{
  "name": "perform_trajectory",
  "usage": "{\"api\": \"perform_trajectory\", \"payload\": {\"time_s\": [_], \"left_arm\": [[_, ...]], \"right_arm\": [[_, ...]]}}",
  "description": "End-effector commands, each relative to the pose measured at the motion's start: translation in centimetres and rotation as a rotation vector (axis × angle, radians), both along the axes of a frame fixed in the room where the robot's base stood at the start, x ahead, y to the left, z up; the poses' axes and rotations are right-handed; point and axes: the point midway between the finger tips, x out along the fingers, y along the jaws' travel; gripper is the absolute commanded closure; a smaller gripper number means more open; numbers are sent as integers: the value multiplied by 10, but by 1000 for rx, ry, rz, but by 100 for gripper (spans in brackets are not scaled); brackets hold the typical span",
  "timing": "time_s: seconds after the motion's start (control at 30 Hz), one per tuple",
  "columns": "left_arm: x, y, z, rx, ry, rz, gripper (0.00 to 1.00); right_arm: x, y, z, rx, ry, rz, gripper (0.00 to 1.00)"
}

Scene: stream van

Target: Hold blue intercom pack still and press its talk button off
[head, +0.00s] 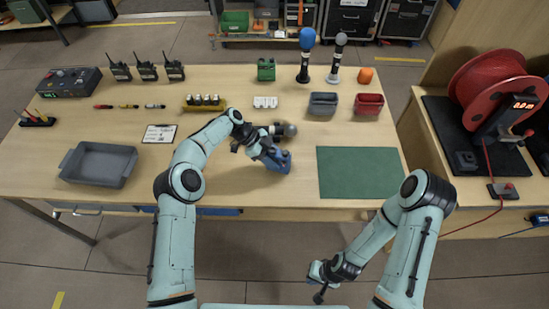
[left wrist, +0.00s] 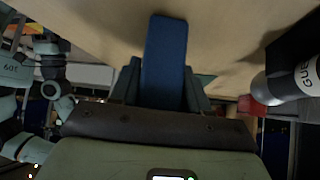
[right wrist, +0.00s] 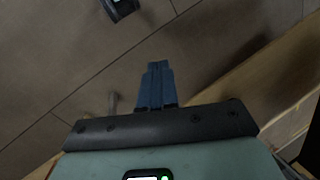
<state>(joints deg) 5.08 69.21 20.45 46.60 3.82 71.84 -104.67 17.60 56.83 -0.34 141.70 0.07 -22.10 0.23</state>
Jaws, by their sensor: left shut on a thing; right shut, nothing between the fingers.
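The blue intercom pack (head: 281,163) stands on the table near its front edge, left of the green mat. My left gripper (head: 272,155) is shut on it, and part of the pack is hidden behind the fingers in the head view. In the left wrist view, the blue pack (left wrist: 165,55) shows as a tall narrow slab between the two fingers. Its talk button cannot be made out in any view. My right gripper (right wrist: 157,75) is shut and empty, in front of the table and apart from the pack, with floor beneath it.
A microphone (head: 290,130) lies just behind the pack, close to my left gripper; its labelled body (left wrist: 302,75) shows in the left wrist view. The green mat (head: 358,172) is bare. A grey tray (head: 98,165) sits at the left. Two small bins (head: 323,104) (head: 368,104) stand behind the mat.

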Motion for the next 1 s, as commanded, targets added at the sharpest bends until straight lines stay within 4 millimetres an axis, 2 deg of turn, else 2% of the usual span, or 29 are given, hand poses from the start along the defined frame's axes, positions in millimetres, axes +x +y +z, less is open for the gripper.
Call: {"api": "perform_trajectory", "payload": {"time_s": [0.03,0.23,0.37,0.43,0.6,0.8,1.0], "left_arm": [[-4,1,-7,8,10,-6,88],[-4,1,-8,8,10,-6,88],[-4,1,-8,8,10,-6,88],[-4,1,-8,8,11,-7,88],[-4,1,-8,8,11,-7,88],[-4,1,-8,9,11,-5,88],[-4,1,-8,10,11,-6,88]], "right_arm": [[-1,0,-1,0,1,0,100],[7,4,2,-4,-27,4,100],[36,18,13,-16,-136,15,100],[59,31,25,-21,-229,20,100],[116,76,71,-8,-488,25,100],[161,121,138,1,-800,71,100],[188,132,189,-89,-1066,199,100]]}}
